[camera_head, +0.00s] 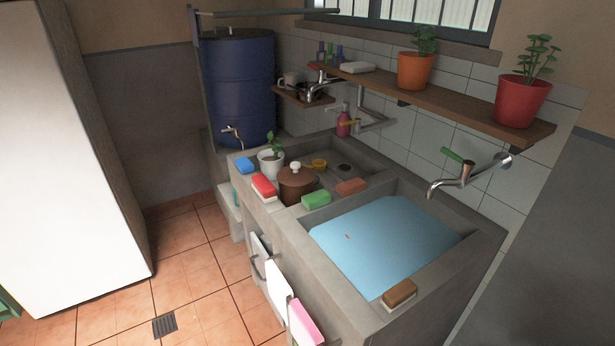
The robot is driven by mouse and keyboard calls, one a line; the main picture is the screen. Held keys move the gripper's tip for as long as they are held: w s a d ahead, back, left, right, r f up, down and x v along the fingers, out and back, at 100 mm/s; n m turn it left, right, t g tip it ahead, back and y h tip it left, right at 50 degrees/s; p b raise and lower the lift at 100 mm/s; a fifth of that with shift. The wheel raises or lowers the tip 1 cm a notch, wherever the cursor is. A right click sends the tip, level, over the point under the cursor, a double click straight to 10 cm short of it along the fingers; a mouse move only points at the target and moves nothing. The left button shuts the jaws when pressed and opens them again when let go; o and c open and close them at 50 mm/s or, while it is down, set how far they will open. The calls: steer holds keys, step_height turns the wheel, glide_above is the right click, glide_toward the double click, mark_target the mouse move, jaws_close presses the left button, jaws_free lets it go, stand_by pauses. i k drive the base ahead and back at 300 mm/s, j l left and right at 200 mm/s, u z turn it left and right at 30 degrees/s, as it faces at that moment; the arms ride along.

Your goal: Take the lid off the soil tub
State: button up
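A round brown tub (297,190), which looks like the soil tub, stands on the concrete counter left of the water-filled basin. Its brown lid (285,174) sits on top, with a pale round knob (295,166) at the centre. The lid appears closed, so the inside of the tub is hidden. My gripper is not in view.
A white pot with a plant (271,164), a red-and-white sponge (264,187), a green sponge (316,199) and a reddish block (351,187) crowd around the tub. The basin (384,243) holds blue water. A shelf with potted plants (440,87) overhangs the back.

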mark_target(295, 175)
steer(key=i+j+z, duration=0.1)
steer(key=j+z, duration=0.15)
steer(key=z, duration=0.15)
steer(key=j+z, duration=0.6)
steer(key=j, duration=0.9)
steer(key=k+j+z, duration=0.1)
steer(key=j+z, duration=0.15)
steer(key=j, duration=0.9)
